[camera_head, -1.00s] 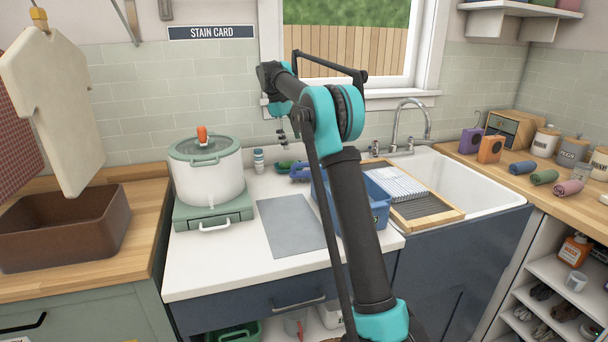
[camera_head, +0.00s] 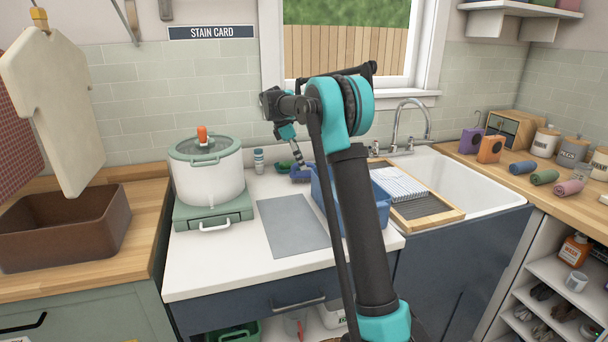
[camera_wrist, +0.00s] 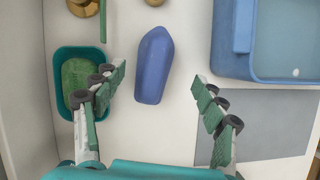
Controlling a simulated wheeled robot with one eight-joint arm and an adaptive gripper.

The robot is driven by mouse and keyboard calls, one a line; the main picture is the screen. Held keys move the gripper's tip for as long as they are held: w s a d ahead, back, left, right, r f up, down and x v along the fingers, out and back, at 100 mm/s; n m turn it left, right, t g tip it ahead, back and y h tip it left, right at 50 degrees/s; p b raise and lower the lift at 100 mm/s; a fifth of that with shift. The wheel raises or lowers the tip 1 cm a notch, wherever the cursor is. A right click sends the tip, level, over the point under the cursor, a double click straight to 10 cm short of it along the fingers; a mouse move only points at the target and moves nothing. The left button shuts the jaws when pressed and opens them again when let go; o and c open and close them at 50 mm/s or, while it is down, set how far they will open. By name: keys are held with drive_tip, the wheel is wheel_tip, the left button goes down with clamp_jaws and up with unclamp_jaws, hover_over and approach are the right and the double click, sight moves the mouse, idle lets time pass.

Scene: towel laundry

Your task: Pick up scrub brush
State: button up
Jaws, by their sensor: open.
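The scrub brush appears to be the blue, boat-shaped object (camera_wrist: 154,65) lying on the white counter in the wrist view; its bristles are not visible. In the head view it is a small blue shape (camera_head: 301,175) at the back of the counter, partly behind my gripper (camera_head: 298,160). In the wrist view my gripper (camera_wrist: 159,84) is open, with one green-padded finger on each side of the brush's lower half in the picture. There is a gap to the brush on both sides, and nothing is held.
A teal dish (camera_wrist: 60,100) with a green block (camera_wrist: 78,72) sits close left of the brush, partly under my left finger. A blue bin (camera_wrist: 232,62) stands to the right. A grey mat (camera_head: 290,228) lies in front. A white pot (camera_head: 208,180) stands left.

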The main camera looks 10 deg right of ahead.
sight(308, 173)
drive_tip(key=shift+w+x, duration=0.2)
drive_tip(key=shift+x, duration=1.6)
drive_tip(key=shift+w+x, duration=0.2)
drive_tip(key=shift+x, duration=1.6)
drive_tip(key=shift+d+r, duration=0.1)
drive_tip(key=shift+d, duration=0.05)
drive_tip(key=c, duration=1.3)
